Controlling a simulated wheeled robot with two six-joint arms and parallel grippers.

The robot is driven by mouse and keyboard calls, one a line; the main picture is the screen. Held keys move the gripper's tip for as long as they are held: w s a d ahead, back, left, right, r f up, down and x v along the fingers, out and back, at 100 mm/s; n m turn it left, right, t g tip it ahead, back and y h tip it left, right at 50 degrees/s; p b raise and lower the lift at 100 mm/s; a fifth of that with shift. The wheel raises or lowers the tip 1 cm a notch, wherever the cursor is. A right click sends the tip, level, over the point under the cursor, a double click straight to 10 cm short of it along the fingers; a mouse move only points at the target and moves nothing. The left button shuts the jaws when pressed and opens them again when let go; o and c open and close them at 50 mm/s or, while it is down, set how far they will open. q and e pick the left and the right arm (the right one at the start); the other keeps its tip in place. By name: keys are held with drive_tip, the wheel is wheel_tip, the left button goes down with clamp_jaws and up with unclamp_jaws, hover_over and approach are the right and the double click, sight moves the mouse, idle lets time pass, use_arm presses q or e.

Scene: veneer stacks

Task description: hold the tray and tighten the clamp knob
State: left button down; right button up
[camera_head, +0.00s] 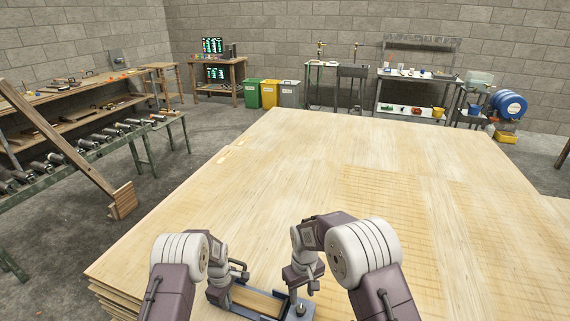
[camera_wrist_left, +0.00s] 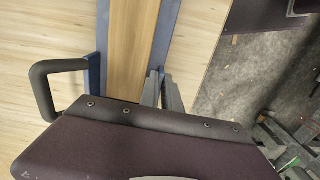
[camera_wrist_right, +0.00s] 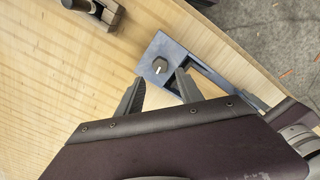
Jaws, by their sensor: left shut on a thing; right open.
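The blue-grey tray (camera_head: 270,308) lies on the veneer stack near its front edge, with a wooden strip (camera_wrist_left: 132,45) inside. A black handle (camera_wrist_left: 55,88) stands at one side of the tray. My left gripper (camera_head: 220,296) is shut on the tray's side wall; its fingertips also show in the left wrist view (camera_wrist_left: 160,85). The clamp knob (camera_wrist_right: 159,66), dark with a pale pointer mark, sits on the tray's right end; it also shows in the head view (camera_head: 301,310). My right gripper (camera_wrist_right: 156,82) is open, its fingertips near the knob but not closed on it.
The veneer stack (camera_head: 380,150) is wide and mostly bare. A wooden tool with dark parts (camera_wrist_right: 96,12) lies near the tray's knob end. A roller conveyor (camera_head: 90,145) and a leaning plank (camera_head: 60,145) stand at left. Bins (camera_head: 270,92) and benches line the back wall.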

sight(301, 308)
drive_tip(key=shift+f, duration=4.05)
